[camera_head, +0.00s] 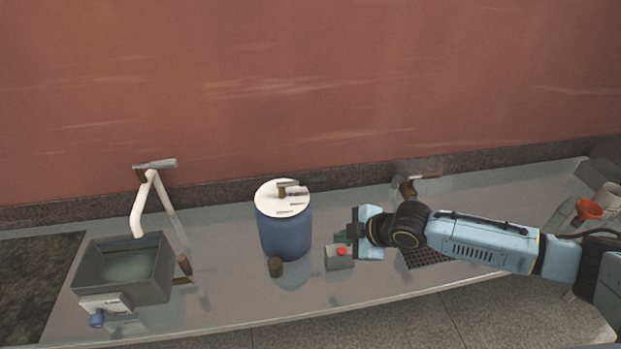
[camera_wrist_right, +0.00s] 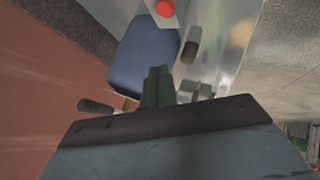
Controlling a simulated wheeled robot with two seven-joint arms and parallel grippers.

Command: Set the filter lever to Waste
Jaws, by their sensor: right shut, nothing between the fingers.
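A blue drum (camera_head: 283,236) with a white lid (camera_head: 268,201) stands mid-counter. A small grey-brown lever (camera_head: 287,184) sits on the lid above faint dark marks too small to read. I cannot tell for certain whether it is the filter lever or which setting it has. My right gripper (camera_head: 340,237) is right of the drum, apart from it, above a grey box (camera_head: 339,261) with a red button (camera_head: 341,251). Its green fingers are shut and empty. In the right wrist view the fingers (camera_wrist_right: 157,86) overlap the blue drum (camera_wrist_right: 143,55). My left gripper is out of view.
At left are a grey basin (camera_head: 86,266), a white tap (camera_head: 138,217) and a labelled panel (camera_head: 107,303) with a blue knob (camera_head: 97,319). A dark grate lies under my right arm; an orange funnel (camera_head: 588,209) is far right.

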